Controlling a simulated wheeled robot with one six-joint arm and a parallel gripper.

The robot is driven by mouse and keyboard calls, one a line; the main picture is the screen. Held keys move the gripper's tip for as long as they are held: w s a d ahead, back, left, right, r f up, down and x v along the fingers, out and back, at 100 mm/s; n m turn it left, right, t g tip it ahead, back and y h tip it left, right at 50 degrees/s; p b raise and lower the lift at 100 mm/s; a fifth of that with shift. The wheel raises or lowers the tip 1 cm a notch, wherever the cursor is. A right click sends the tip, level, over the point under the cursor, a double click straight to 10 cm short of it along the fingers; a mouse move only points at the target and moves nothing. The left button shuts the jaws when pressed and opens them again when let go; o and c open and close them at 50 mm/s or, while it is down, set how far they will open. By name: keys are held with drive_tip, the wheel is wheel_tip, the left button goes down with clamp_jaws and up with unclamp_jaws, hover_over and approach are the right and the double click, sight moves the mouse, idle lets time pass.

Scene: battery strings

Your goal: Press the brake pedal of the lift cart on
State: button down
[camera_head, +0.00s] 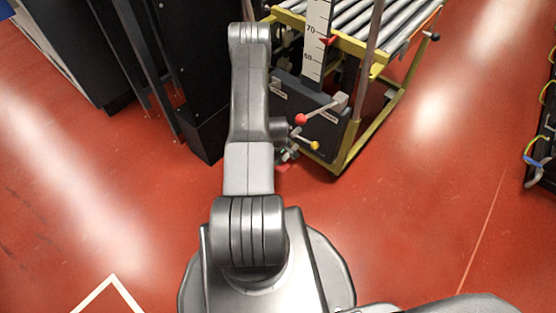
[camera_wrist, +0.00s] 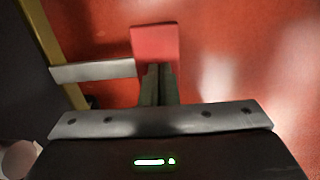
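The lift cart (camera_head: 345,150) has a yellow frame and stands right of my arm in the head view. Its red brake pedal (camera_wrist: 155,42) shows in the wrist view as a flat red pad. A grey bar (camera_wrist: 95,70) runs from the cart's yellow frame (camera_wrist: 48,35) towards the pad. My gripper (camera_wrist: 158,70) has its two dark fingers together with nothing between them. Their tips overlap the pad's lower edge in the wrist view; I cannot tell whether they touch it. In the head view a small bit of red (camera_head: 283,168) shows below my gripper (camera_head: 290,153), which is mostly hidden by my arm.
The cart carries a roller top (camera_head: 375,25), a white height scale (camera_head: 316,40) and levers with a red knob (camera_head: 301,119) and a yellow knob (camera_head: 315,145). A black rack (camera_head: 185,60) stands left of my arm. Open red floor (camera_head: 430,190) lies to the right.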

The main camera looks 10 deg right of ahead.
drive_tip(key=shift+s+a+f+b, duration=0.1)
drive_tip(key=shift+f+b, duration=1.1)
drive_tip(key=shift+a+f+b, duration=0.1)
drive_tip(key=shift+f+b, duration=1.05)
drive_tip(key=shift+d+f+b, duration=0.2)
drive_tip(key=shift+f+b, duration=0.8)
drive_tip(key=shift+b, duration=0.1)
drive_tip(key=shift+f, duration=0.1)
drive_tip(key=s+a+r+p, duration=0.2)
drive_tip(key=r, duration=0.4)
drive_tip(key=s+a+r+p, duration=0.2)
drive_tip(key=a+r+p, duration=0.1)
drive_tip(key=r, duration=0.4)
drive_tip(key=shift+a, duration=0.15)
drive_tip(key=shift+f, duration=0.1)
